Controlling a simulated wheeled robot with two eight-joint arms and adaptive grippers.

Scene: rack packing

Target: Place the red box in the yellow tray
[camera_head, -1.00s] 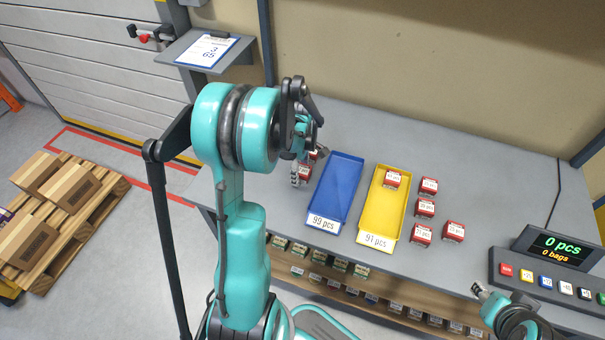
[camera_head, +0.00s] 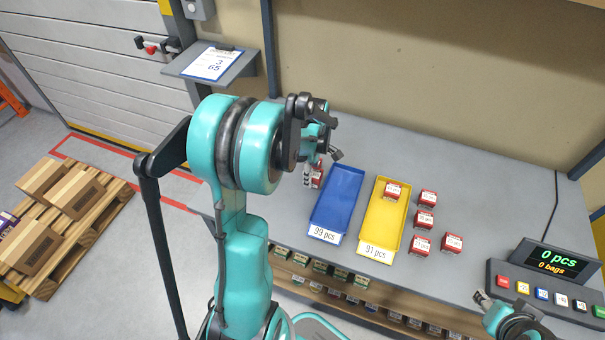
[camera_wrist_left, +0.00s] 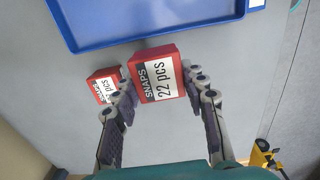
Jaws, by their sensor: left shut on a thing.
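My left gripper is shut on a red box (camera_wrist_left: 158,73) labelled "SNAPS 22 pcs", which sits between its two fingers in the left wrist view. In the head view the left gripper (camera_head: 314,176) is at the left side of the blue tray, with red (camera_head: 318,178) showing beside its fingers. The yellow tray (camera_head: 380,225), marked "91 pcs", lies right of the blue tray and has one red box (camera_head: 392,189) inside at its far end. My right gripper (camera_head: 483,298) is low at the right edge of the table; its jaws are too small to judge.
The blue tray (camera_head: 333,205), marked "99 pcs", lies between the left gripper and the yellow tray. Another red box (camera_wrist_left: 103,86) sits beside the left finger in the wrist view. Several red boxes (camera_head: 425,219) stand right of the yellow tray. A button panel (camera_head: 540,285) is at the right.

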